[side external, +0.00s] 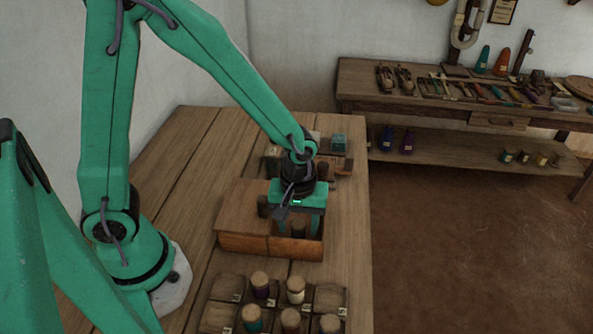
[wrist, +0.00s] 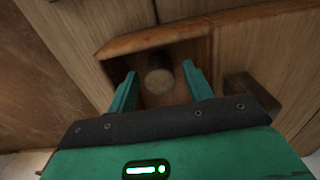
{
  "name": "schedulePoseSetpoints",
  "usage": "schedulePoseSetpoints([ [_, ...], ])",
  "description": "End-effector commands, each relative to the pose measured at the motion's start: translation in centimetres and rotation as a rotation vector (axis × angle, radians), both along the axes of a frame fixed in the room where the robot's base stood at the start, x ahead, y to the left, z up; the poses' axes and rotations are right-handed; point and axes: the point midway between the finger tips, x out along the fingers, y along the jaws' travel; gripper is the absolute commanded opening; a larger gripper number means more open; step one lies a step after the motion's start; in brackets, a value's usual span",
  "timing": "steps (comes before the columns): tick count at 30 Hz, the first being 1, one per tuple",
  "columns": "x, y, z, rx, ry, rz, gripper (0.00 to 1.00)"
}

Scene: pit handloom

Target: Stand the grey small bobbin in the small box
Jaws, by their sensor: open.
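A small bobbin (side external: 298,229) stands in the open compartment of the small wooden box (side external: 244,243). Only its round end (wrist: 159,81) shows clearly in the wrist view, and it looks upright; its grey colour is hard to make out. My gripper (side external: 300,231) is over the box, pointing down, with its fingers reaching into the compartment. In the wrist view, my gripper (wrist: 160,82) is open, with one finger on each side of the bobbin and a visible gap to each. The box rim (wrist: 165,38) shows beyond the bobbin.
A rack (side external: 228,287) with several wooden-topped bobbins lies at the table's front. A teal block (side external: 338,142) and other items lie behind. The wooden table (side external: 345,225) is clear to the right of the box.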

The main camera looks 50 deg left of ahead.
Motion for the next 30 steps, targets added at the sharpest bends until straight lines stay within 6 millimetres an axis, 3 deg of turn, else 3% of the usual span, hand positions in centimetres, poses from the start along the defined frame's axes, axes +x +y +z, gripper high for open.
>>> schedulePoseSetpoints([
  [21,0.0,0.0,9.4,-0.001,-0.004,0.000,0.51],
  [30,0.0,0.0,11.3,0.000,0.000,0.000,0.51],
])
